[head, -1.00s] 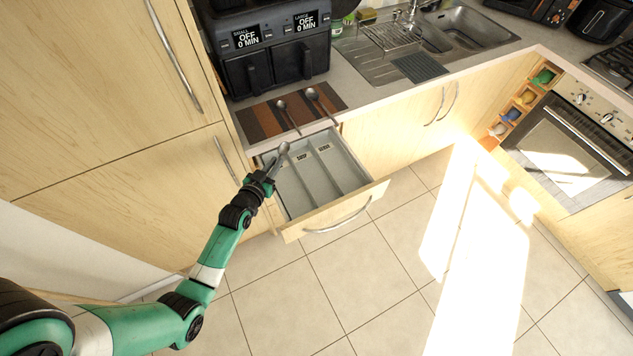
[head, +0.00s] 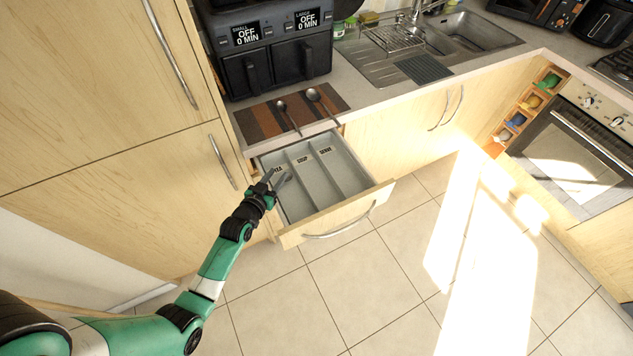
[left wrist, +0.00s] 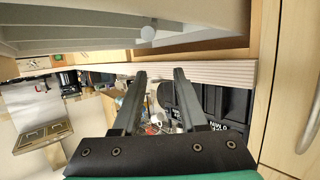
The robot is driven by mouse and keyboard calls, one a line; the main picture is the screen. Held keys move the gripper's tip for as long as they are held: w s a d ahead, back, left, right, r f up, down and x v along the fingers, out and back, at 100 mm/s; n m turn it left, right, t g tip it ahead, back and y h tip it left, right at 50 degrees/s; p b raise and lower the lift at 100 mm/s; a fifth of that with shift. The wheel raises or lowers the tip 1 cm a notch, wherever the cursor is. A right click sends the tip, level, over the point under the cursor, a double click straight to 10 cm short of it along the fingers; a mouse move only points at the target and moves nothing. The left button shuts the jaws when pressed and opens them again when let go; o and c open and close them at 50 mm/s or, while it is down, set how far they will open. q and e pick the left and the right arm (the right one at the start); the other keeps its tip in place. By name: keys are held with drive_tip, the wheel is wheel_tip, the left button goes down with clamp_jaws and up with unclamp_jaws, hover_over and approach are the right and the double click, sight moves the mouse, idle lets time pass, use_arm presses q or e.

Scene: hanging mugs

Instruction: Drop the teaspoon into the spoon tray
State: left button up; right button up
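The grey spoon tray (head: 350,164) fills the open drawer (head: 348,207). It has three long compartments labelled TEA, SOUP and SERVE from left to right. My left gripper (head: 277,179) is over the left edge of the tray, by the TEA compartment. In the left wrist view my left gripper (left wrist: 159,72) is open with its fingers apart, and no spoon shows between them. I cannot make out the teaspoon clearly in the head view; the arm and fingers hide part of the TEA compartment. My right gripper is not in view.
Two other spoons, a smaller one (head: 289,118) and a larger one (head: 322,104), lie on the striped mat (head: 256,120) behind the drawer. A black air fryer (head: 272,65) stands behind them. A tall cupboard (head: 110,190) borders the drawer's left side. The floor in front is clear.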

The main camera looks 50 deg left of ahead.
use_arm(q)
drive_tip(key=shift+s+d, duration=0.1)
drive_tip(key=v, duration=1.1)
drive_tip(key=shift+s+p, duration=0.15)
drive_tip(key=shift+p, duration=0.25)
drive_tip(key=shift+r, duration=0.1)
